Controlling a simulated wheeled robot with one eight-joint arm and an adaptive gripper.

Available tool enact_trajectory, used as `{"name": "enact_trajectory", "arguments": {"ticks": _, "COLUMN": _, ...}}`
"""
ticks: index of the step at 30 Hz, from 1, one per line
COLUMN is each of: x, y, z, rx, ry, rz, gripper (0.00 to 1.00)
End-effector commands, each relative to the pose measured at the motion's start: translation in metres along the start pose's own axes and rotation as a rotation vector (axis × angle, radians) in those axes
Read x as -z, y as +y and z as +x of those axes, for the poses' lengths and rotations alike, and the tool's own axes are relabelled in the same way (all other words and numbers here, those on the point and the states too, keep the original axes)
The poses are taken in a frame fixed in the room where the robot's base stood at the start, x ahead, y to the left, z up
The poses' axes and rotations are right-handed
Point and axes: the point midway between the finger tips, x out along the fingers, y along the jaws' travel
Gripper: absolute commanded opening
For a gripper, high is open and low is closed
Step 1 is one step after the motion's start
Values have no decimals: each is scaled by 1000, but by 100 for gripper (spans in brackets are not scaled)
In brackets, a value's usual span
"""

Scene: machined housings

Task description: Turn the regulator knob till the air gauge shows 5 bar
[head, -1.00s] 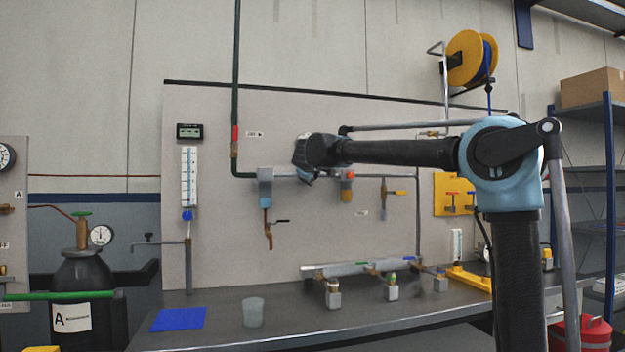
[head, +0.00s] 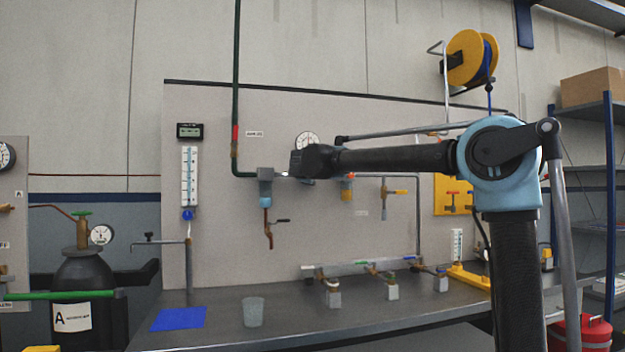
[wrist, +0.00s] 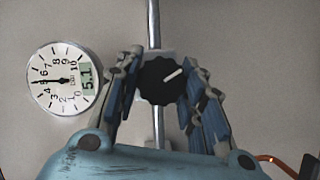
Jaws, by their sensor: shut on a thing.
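In the wrist view the air gauge (wrist: 63,78) is a round white dial with numbers up to 10, tilted in the picture. Its needle points at about 5 and its small green display appears to read 5.1. The black regulator knob (wrist: 161,80) with a white pointer line is to its right. My gripper (wrist: 163,84) is shut on the knob, with blue-padded fingers on both sides of it. In the head view the gauge (head: 308,138) shows above my gripper (head: 298,162), which hides the knob.
A grey pipe (wrist: 154,22) runs behind the knob. In the head view a filter unit (head: 265,187) hangs left of my gripper and a brass-bottomed unit (head: 347,190) hangs to its right. A workbench (head: 290,318) with a cup (head: 253,312) stands below.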

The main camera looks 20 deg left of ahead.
Motion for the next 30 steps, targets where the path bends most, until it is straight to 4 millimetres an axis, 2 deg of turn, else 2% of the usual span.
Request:
{"name": "enact_trajectory", "arguments": {"ticks": 4, "x": -2, "y": -2, "z": 0, "rx": 3, "ry": -3, "rz": 4, "gripper": 12}}
{"name": "enact_trajectory", "arguments": {"ticks": 5, "x": -2, "y": -2, "z": 0, "rx": 3, "ry": -4, "rz": 4, "gripper": 43}}
{"name": "enact_trajectory", "arguments": {"ticks": 6, "x": -2, "y": -2, "z": 0, "rx": 3, "ry": -3, "rz": 4, "gripper": 52}}
{"name": "enact_trajectory", "arguments": {"ticks": 7, "x": -2, "y": -2, "z": 0, "rx": 2, "ry": -3, "rz": 4, "gripper": 57}}
{"name": "enact_trajectory", "arguments": {"ticks": 20, "x": 0, "y": -1, "z": -6, "rx": 2, "ry": 0, "rz": 2, "gripper": 57}}
{"name": "enact_trajectory", "arguments": {"ticks": 23, "x": 0, "y": -1, "z": -17, "rx": 2, "ry": 0, "rz": 3, "gripper": 57}}
{"name": "enact_trajectory", "arguments": {"ticks": 30, "x": 0, "y": -1, "z": -62, "rx": 3, "ry": 2, "rz": 3, "gripper": 57}}
